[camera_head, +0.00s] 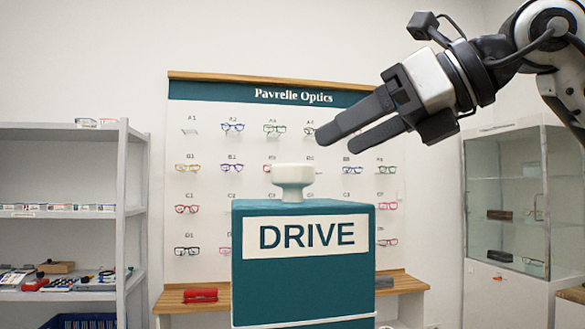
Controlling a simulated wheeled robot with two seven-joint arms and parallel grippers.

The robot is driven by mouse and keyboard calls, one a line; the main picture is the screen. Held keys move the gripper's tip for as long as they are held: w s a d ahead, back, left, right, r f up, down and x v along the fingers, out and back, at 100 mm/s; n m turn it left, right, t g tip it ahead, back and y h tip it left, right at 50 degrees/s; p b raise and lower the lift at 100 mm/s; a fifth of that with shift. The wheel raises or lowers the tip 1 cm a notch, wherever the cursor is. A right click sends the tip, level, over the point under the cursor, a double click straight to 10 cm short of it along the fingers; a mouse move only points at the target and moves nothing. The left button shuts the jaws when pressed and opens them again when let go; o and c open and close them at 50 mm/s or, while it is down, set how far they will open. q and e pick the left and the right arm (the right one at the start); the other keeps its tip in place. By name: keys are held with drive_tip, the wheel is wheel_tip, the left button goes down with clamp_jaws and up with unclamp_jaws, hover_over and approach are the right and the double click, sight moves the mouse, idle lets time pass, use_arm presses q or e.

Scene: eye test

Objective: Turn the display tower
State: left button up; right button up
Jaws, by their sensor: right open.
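A teal box (303,270) with a white label reading DRIVE stands upright in the middle foreground. I cannot tell which of these is the display tower. My right gripper (337,141) comes in from the upper right. Its two dark fingers are apart and empty, and point left, above and to the right of the knob in the picture. My left gripper is not in view.
White shelves (62,212) with small boxes and tools stand at the left. A glass cabinet (508,185) stands at the right. A wooden ledge (172,300) under the panel holds a red case (200,295). A blue crate (85,321) shows at the lower left.

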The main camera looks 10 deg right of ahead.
sight(293, 168)
drive_tip(key=p+x, duration=0.1)
drive_tip(key=x, duration=0.8)
drive_tip(key=shift+w+a, duration=0.15)
drive_tip(key=c, duration=1.4)
drive_tip(key=shift+o, duration=0.2)
